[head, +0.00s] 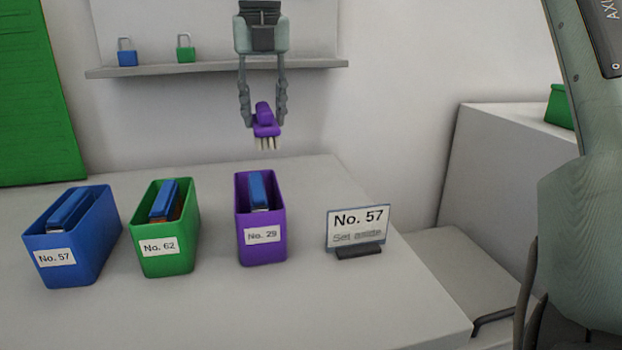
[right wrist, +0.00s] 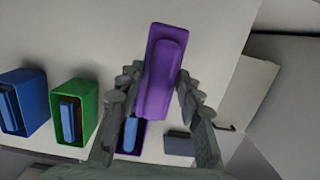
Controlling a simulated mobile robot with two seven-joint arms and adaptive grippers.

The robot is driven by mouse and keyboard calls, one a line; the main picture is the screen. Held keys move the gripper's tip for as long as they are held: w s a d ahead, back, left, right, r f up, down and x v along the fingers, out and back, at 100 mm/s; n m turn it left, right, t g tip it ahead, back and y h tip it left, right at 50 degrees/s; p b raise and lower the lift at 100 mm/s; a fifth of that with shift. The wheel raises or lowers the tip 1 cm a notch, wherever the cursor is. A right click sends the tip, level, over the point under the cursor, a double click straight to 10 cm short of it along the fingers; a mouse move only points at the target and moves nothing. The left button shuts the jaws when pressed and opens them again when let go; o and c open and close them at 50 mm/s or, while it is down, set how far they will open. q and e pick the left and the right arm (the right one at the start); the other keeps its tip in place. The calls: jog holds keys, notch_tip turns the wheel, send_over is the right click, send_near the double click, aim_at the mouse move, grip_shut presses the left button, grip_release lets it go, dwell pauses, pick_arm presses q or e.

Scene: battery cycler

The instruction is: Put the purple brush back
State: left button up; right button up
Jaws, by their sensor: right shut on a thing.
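The purple brush (head: 265,121) is held by my right gripper (head: 263,112), with its pale bristles pointing down. It hangs in the air above and behind the purple bin No. 29 (head: 263,237). In the right wrist view the brush (right wrist: 160,78) lies between the two fingers of the gripper (right wrist: 160,90). The purple bin stands upright on the table with a blue-topped item (head: 258,191) in it. The bin is partly hidden behind the brush in the right wrist view. My left gripper is not in view.
A blue bin No. 57 (head: 92,246) and a green bin No. 62 (head: 182,219) stand left of the purple bin, each holding a blue-topped item. A sign reading No. 57 (head: 358,220) stands to its right. A shelf (head: 215,68) with two padlocks is behind. The front table (head: 330,310) is clear.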

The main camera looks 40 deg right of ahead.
jog(key=s+d+f, duration=0.4)
jog(key=s, duration=0.1)
jog(key=s+d+f, duration=0.2)
jog(key=s+d, duration=0.1)
jog(key=shift+s+f, duration=0.15)
jog(key=shift+s, duration=0.05)
jog(key=shift+d+f, duration=0.1)
jog(key=shift+f, duration=0.1)
notch_tip(320, 180, down, 3)
jog(key=shift+f+p, duration=0.15)
jog(key=shift+p, duration=0.4)
jog(key=shift+f, duration=0.25)
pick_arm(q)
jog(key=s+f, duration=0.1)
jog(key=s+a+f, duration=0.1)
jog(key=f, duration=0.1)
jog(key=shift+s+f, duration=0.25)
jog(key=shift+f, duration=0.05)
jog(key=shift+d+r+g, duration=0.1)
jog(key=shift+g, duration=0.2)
